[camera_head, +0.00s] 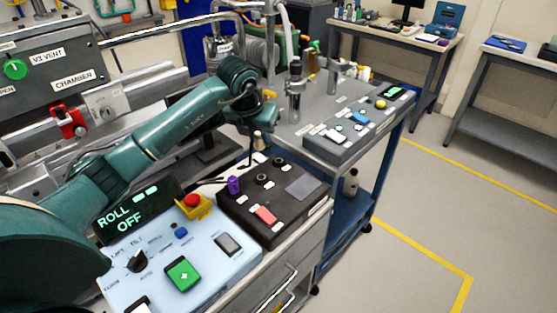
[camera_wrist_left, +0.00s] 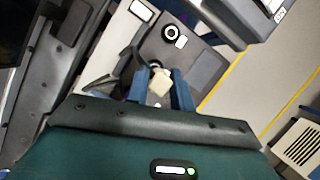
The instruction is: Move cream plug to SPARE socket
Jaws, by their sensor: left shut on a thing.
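The cream plug (camera_head: 258,142) is held in the air above the back edge of the dark socket box (camera_head: 245,212). My left gripper (camera_wrist_left: 158,92) is shut on the cream plug, which also shows between its blue fingers in the left wrist view (camera_wrist_left: 159,81). A dark cable runs beside the plug. Two round black sockets show on the box, a near one (camera_head: 261,180) and a far one (camera_head: 278,162); the small white labels are too small to read, so I cannot tell which is SPARE. My right gripper is not in view.
A purple plug (camera_head: 234,184) stands in the box's left side, near a red switch (camera_head: 265,215). A pale control panel (camera_head: 190,259) with a green button adjoins the box in front. A grey cart (camera_head: 335,88) with instruments stands behind. Open floor lies right.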

